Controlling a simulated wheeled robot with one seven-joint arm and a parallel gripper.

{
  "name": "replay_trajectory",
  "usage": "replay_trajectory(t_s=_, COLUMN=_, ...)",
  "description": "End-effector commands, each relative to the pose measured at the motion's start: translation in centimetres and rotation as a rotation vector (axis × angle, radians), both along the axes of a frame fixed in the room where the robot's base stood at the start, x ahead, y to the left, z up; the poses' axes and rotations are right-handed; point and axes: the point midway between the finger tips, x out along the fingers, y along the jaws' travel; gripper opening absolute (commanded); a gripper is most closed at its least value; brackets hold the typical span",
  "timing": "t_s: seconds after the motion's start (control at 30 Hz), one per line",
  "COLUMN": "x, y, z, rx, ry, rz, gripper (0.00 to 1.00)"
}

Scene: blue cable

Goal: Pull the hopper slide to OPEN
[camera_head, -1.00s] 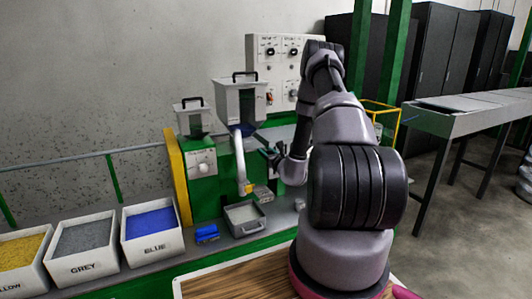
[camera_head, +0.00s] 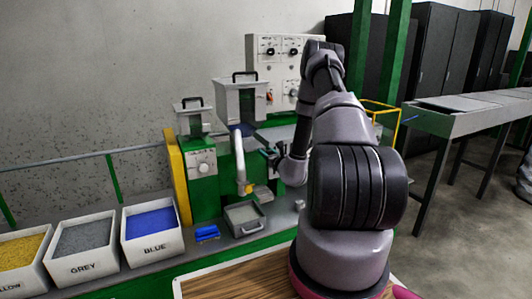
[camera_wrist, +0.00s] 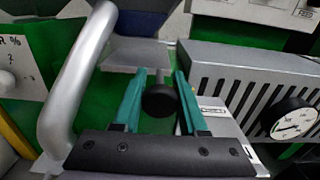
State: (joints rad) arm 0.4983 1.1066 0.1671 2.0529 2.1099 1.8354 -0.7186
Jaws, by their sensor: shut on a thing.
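The hopper (camera_head: 240,104) is a grey bin with a dark lid handle, standing on the green machine, with blue showing at its outlet. In the wrist view, the slide's round black knob (camera_wrist: 160,100) sits between the teal fingers of my gripper (camera_wrist: 160,108), which is shut on it. A grey plate (camera_wrist: 137,52) lies just beyond the knob. My gripper also shows in the head view (camera_head: 271,155), right of the hopper's outlet and partly hidden by my arm. The OPEN marking cannot be read.
A pale curved pipe (camera_head: 240,160) runs below the hopper; it is close to my gripper's left in the wrist view. A pressure gauge (camera_wrist: 295,120) and slotted grey housing (camera_wrist: 245,80) are at right.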

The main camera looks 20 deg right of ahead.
Motion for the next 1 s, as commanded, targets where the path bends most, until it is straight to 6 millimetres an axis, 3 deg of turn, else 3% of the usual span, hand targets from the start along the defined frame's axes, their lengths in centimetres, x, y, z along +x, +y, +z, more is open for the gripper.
replay_trajectory(t_s=0.17, x=-0.6, y=-0.1, z=-0.1, rx=-0.001, ry=0.003, rz=0.000, gripper=0.00)
replay_trajectory(t_s=0.4, x=-5.2, y=-0.2, z=-0.2, rx=0.001, ry=0.004, rz=-0.002, gripper=0.00)
replay_trajectory(t_s=0.5, x=-6.2, y=-0.2, z=-0.1, rx=0.001, ry=0.004, rz=-0.001, gripper=0.00)
replay_trajectory(t_s=0.8, x=-6.6, y=-0.2, z=-0.2, rx=0.001, ry=0.006, rz=0.000, gripper=0.00)
replay_trajectory(t_s=0.83, x=-6.6, y=-0.2, z=-0.2, rx=0.001, ry=0.006, rz=0.000, gripper=0.46)
replay_trajectory(t_s=0.9, x=-6.6, y=-0.2, z=-0.2, rx=0.001, ry=0.006, rz=0.000, gripper=0.70)
replay_trajectory(t_s=1.0, x=-6.6, y=-0.2, z=-0.2, rx=0.001, ry=0.004, rz=0.000, gripper=0.70)
